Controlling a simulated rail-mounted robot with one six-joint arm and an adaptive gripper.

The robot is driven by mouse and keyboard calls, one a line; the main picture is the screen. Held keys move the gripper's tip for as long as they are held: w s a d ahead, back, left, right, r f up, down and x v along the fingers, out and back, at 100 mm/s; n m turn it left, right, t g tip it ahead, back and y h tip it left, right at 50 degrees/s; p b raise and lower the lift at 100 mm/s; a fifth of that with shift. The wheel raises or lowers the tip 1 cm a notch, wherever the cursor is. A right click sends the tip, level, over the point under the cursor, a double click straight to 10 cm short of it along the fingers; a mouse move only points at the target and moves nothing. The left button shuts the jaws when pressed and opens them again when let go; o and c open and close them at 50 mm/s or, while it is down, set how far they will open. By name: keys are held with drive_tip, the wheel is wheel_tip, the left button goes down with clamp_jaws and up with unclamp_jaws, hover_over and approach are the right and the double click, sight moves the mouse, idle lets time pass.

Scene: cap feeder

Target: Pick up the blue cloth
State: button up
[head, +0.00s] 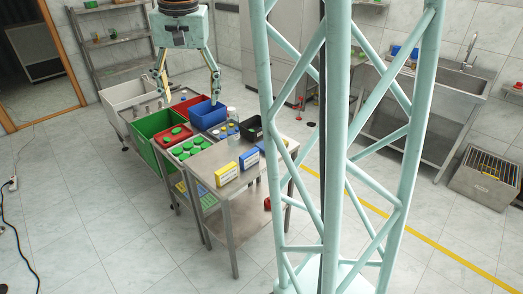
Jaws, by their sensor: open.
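My gripper (187,88) hangs fingers down at the top left of the head view. Its two fingers are spread wide, with nothing seen between them. It shows above the far end of the work tables, near a red tray and a blue bin (208,114). I cannot make out a blue cloth for certain in this view. Blue things seen are the blue bin and a blue box (250,159) on the near table. The bins' insides are partly hidden.
A green bin (153,153) and a grey bin (123,95) stand left of the tables. A red tray (172,134), green lids (187,150), a yellow box (227,174) and a black bin (251,128) crowd the tabletops. A lattice column (337,150) hides much of the right side.

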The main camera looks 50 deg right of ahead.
drive_tip(key=d+f+m, duration=0.3)
drive_tip(key=d+f, duration=0.7)
drive_tip(key=d, duration=0.3)
drive_tip(key=d+f+m+g, duration=0.1)
drive_tip(key=d+f+m, duration=0.2)
drive_tip(key=d+f, duration=0.6)
drive_tip(key=w+d+f+m, duration=0.1)
drive_tip(key=d+f+m, duration=0.2)
drive_tip(key=d+f, duration=0.7)
drive_tip(key=d, duration=0.8)
drive_tip(key=shift+d+f+m+g+y, duration=0.3)
drive_tip(key=shift+d+f+m+y, duration=0.05)
drive_tip(key=shift+d+m+y, duration=0.05)
drive_tip(key=shift+w+f, duration=0.1)
drive_tip(key=shift+f, duration=0.05)
drive_tip(key=shift+f, duration=4.2)
drive_tip(key=shift+w+f+b, duration=0.15)
drive_tip(key=shift+f+b, duration=0.5)
drive_tip(key=shift+f, duration=1.95)
drive_tip(key=c, duration=0.4)
